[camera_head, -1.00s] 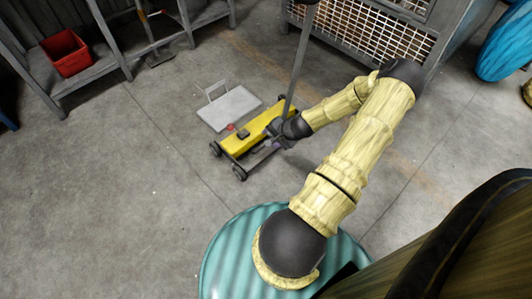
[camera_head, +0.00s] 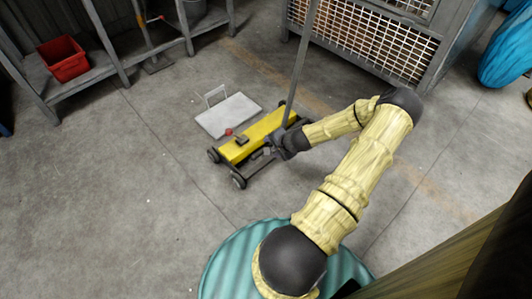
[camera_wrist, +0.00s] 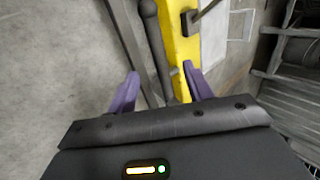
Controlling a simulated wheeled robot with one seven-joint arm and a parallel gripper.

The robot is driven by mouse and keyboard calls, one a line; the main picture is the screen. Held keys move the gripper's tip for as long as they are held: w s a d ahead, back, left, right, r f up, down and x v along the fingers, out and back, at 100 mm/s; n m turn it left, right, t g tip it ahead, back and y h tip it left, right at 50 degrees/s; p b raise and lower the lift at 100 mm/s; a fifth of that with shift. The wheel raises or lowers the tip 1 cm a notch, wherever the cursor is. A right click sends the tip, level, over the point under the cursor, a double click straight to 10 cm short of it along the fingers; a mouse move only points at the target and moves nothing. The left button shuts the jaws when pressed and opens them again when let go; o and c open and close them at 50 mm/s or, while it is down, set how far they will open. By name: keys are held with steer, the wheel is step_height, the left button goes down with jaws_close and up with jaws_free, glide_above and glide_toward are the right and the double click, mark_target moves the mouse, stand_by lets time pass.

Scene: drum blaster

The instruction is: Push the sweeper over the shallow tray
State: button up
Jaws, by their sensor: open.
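The sweeper (camera_head: 245,145) is a long yellow bar on dark wheels, on the concrete floor, with a grey upright handle (camera_head: 301,68). The shallow tray (camera_head: 228,114) is a flat pale-grey plate with a wire handle. It lies just behind and left of the sweeper, along its far side; I cannot tell whether they touch or overlap. My gripper (camera_head: 273,148) is low, at the sweeper's near side. In the wrist view its purple fingers (camera_wrist: 163,87) are apart, with a dark bar and the yellow body (camera_wrist: 180,45) between and beyond them. The tray's edge shows at upper right there.
A teal ribbed drum (camera_head: 240,262) stands close at the bottom. A shelf with a red bin (camera_head: 63,58) is at upper left. A mesh-fronted cabinet (camera_head: 362,41) is behind. The floor to the left is clear.

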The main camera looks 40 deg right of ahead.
steer(key=b+x, duration=0.1)
steer(key=x, duration=0.5)
steer(key=shift+w+b, duration=0.1)
steer(key=shift+b, duration=0.3)
jaws_close()
